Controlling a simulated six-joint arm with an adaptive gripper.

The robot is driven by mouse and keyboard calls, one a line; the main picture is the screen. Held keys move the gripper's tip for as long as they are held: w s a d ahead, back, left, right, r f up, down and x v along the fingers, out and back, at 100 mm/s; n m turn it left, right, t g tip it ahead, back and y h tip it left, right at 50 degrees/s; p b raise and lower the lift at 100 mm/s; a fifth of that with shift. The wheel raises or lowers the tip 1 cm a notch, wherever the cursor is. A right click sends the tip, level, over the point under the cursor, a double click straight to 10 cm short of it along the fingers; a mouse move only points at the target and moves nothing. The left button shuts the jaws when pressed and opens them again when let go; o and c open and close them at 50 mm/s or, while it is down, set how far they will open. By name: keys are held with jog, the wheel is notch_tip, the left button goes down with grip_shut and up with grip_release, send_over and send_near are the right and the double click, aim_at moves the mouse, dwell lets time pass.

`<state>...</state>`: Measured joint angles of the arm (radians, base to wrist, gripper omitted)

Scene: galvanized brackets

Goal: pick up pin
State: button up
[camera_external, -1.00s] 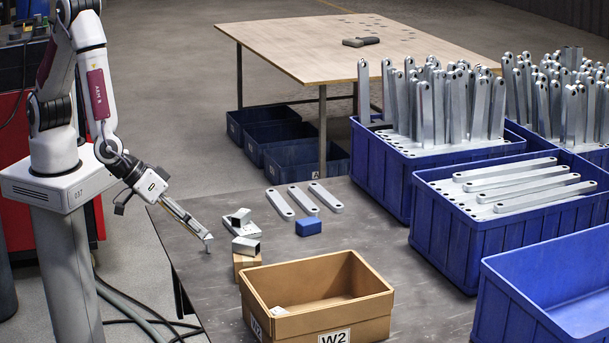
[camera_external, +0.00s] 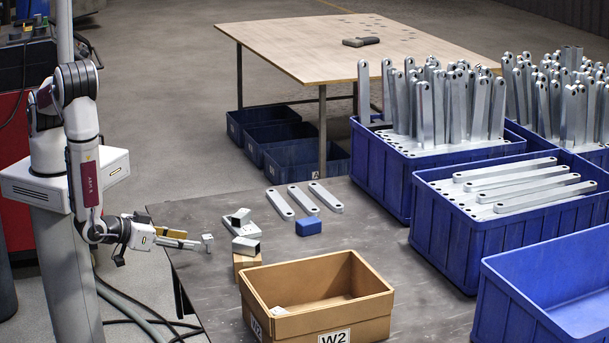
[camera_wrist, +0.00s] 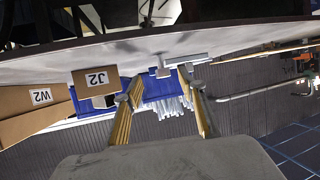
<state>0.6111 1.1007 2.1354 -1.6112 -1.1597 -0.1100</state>
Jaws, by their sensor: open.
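My gripper (camera_external: 207,243) is level and low at the left edge of the dark metal table (camera_external: 215,290) in the external view. It is left of the small cardboard box (camera_external: 245,262) and of the bent metal brackets (camera_external: 245,245). In the wrist view, my gripper (camera_wrist: 160,92) shows two gold-sided fingers spread apart. A grey metal piece (camera_wrist: 187,60) lies beyond them against the tabletop. I cannot tell whether it is the pin, and I cannot make out a pin for certain in either view.
An open carton (camera_external: 330,335) marked W2 stands at the table's front. A blue block (camera_external: 309,228) and three flat bars (camera_external: 303,200) lie farther back. Blue bins (camera_external: 470,240) with metal bars crowd the right. The tabletop between block and carton is clear.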

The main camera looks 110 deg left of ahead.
aim_at(207, 242)
jog(key=shift+s+a, duration=0.1)
jog(key=shift+a+f, duration=0.1)
dwell(0.3)
jog(key=shift+w+a+f, duration=0.15)
jog(key=shift+w+a, duration=0.1)
jog(key=shift+a, duration=0.15)
jog(key=shift+w+a+f, duration=0.3)
jog(key=shift+w+a, duration=0.05)
jog(key=shift+a, duration=0.2)
jog(key=shift+x, duration=2.6)
jog(key=shift+f, duration=0.1)
grip_shut()
